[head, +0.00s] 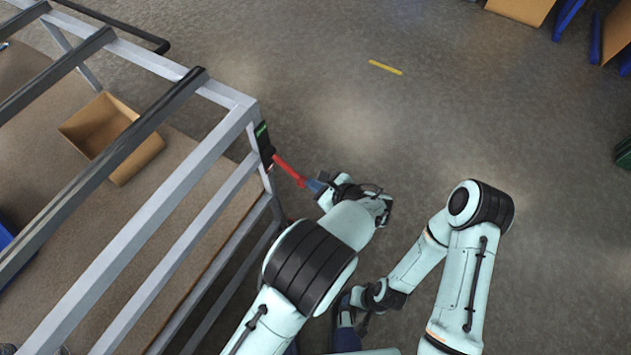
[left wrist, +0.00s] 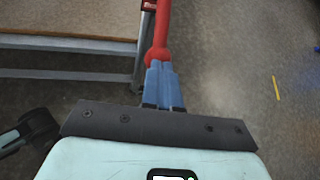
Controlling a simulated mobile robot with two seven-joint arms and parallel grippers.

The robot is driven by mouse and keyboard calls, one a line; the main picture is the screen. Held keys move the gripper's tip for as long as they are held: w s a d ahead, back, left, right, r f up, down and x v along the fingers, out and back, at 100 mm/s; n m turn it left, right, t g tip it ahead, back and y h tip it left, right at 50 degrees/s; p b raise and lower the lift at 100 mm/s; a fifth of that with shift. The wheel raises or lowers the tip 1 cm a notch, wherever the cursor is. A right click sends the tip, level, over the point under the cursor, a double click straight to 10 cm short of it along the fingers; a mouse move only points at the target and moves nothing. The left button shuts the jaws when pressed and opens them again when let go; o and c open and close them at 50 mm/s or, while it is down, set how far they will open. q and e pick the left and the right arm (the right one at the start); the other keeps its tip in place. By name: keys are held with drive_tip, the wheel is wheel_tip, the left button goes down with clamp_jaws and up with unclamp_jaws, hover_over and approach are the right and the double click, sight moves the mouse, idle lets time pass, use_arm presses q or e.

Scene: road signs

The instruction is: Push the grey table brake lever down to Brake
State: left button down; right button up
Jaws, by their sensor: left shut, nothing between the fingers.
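The brake lever is a red bar (head: 289,170) that sticks out from a dark mount with a green label (head: 264,140) at the corner of the grey metal table frame (head: 225,130). My left gripper (head: 316,185) is shut and empty, its blue fingertips at the lever's outer end. In the left wrist view the red lever (left wrist: 161,35) ends in a round knob right at the tips of the shut blue fingers (left wrist: 160,72); they look touching. The label's writing is too small to read. My right gripper (head: 346,309) hangs low near my body, its jaws unclear.
An open cardboard box (head: 112,135) is on the brown surface inside the frame. Dark bars cross above it. The grey floor right of the frame is clear, with a yellow strip (head: 385,67). Boxes and blue items (head: 595,40) stand at the upper right.

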use_arm(q)
drive_tip(key=shift+a+f+t+y, duration=0.15)
drive_tip(key=shift+f+t+y, duration=0.15)
drive_tip(key=shift+f, duration=0.15)
use_arm(e)
drive_tip(key=shift+w+d+f, duration=0.2)
drive_tip(key=shift+w+f, duration=0.1)
drive_tip(key=shift+w, duration=0.05)
use_arm(q)
drive_tip(key=shift+a+f, duration=0.1)
